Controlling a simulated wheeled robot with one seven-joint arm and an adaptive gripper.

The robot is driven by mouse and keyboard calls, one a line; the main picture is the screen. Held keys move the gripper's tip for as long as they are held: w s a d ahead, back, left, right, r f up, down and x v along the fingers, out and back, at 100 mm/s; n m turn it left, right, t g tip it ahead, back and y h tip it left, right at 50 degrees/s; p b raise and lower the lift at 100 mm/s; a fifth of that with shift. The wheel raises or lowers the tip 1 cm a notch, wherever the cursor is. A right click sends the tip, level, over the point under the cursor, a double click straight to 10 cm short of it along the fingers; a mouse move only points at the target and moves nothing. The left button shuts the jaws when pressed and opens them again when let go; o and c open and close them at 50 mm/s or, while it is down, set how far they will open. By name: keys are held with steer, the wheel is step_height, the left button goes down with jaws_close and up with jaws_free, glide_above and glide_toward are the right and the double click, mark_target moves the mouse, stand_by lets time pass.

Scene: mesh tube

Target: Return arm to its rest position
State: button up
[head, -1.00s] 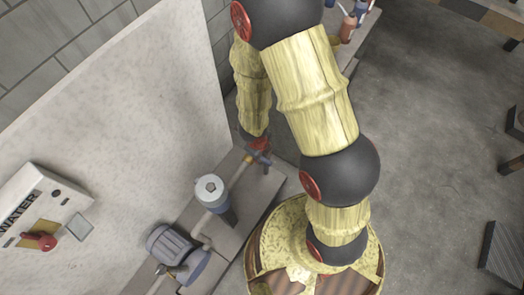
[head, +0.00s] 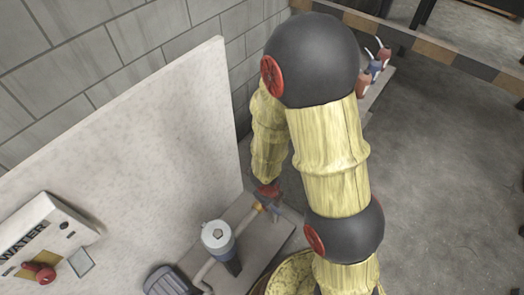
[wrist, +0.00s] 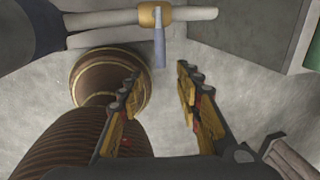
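My arm (head: 330,150), yellow with black joints, rises from my base and bends over at a large black joint near the top of the head view. Its far part hangs down in front of the white panel. My gripper (wrist: 158,88) shows in the wrist view with its two yellow-and-black fingers spread apart and nothing between them. In the head view the gripper is mostly hidden at the lower end of the arm. A brass valve (wrist: 154,15) with a blue-grey handle (wrist: 160,48) lies beyond the fingertips in the wrist view, apart from them.
A white panel (head: 130,150) with a WATER box (head: 45,240) and red knob (head: 40,272) stands at left. A grey filter (head: 220,245) and a pump (head: 168,281) sit on the bench (head: 262,237). Bottles (head: 375,65) stand at upper right. Open floor (head: 440,170) lies right.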

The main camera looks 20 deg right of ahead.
steer(key=w+a+r+n+y, duration=0.2)
steer(key=a+n+y, duration=0.2)
steer(key=a+n, duration=0.6)
steer(key=s+a+r+n+y, duration=0.3)
steer(key=a+r+n, duration=0.1)
steer(key=r+n, duration=0.55)
steer(key=s+d+r+n+t+h, duration=0.1)
steer(key=s+d+r+n, duration=0.1)
steer(key=d+r, duration=0.3)
steer(key=s+d+r+n+t+h, duration=0.2)
steer(key=d+r, duration=0.4)
steer(key=r, duration=0.5)
steer(key=s+d+r+n+t+h, duration=0.1)
steer(key=s+d+r+n, duration=0.3)
steer(key=r, duration=0.5)
steer(key=shift+s+d+n+h, duration=0.15)
steer(key=shift+d+n+h, duration=0.55)
steer(key=shift+d, duration=0.3)
steer(key=shift+a+r, duration=0.1)
steer(key=shift+c, duration=0.6)
